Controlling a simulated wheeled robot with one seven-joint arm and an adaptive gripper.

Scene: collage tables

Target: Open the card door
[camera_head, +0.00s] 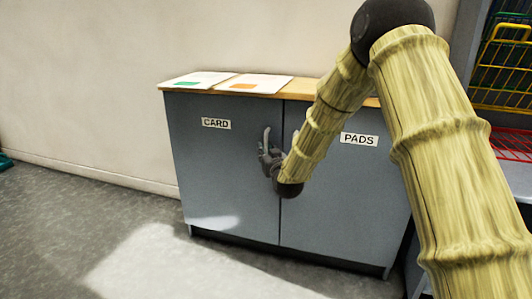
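The card door (215,170) is the left grey door of a low two-door cabinet, marked by a white CARD label (216,123). It looks shut, flush with the pads door (345,200) on its right. My gripper (266,152) is in front of the card door's right edge, near the seam between the doors. A pale upright piece shows at the gripper, and I cannot tell whether it is a handle or a finger. Whether the fingers touch or hold anything is unclear at this size.
Two white sheets, one with a green patch (187,83) and one with an orange patch (243,86), lie on the wooden cabinet top (300,87). Wire racks (505,60) stand at the right.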

